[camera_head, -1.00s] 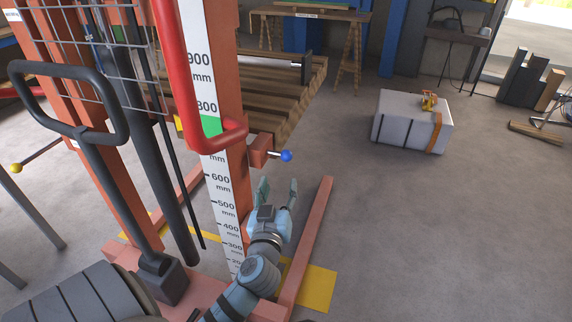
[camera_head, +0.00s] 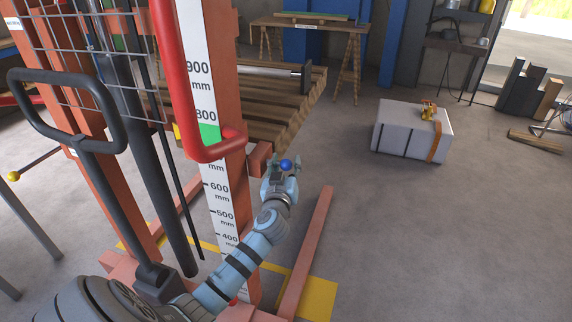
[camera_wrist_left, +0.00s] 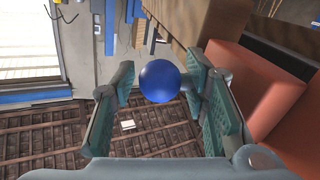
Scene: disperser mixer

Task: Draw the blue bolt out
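The blue bolt's round blue head (camera_head: 285,165) is beside the orange post of the lift, at its orange side block (camera_head: 258,160). In the left wrist view the blue head (camera_wrist_left: 160,82) lies between the two finger pads, with a gap to the left finger and the right finger close to it. My left gripper (camera_head: 279,178) is open around the head. The bolt's shank is mostly hidden behind the head and right finger. My right gripper is not in view.
The orange post with a white height scale (camera_head: 217,190) stands just left of my left gripper. A red handle bar (camera_head: 176,90) runs above it. A wooden pallet (camera_head: 285,110) is behind. The floor to the right is clear up to a white box (camera_head: 400,125).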

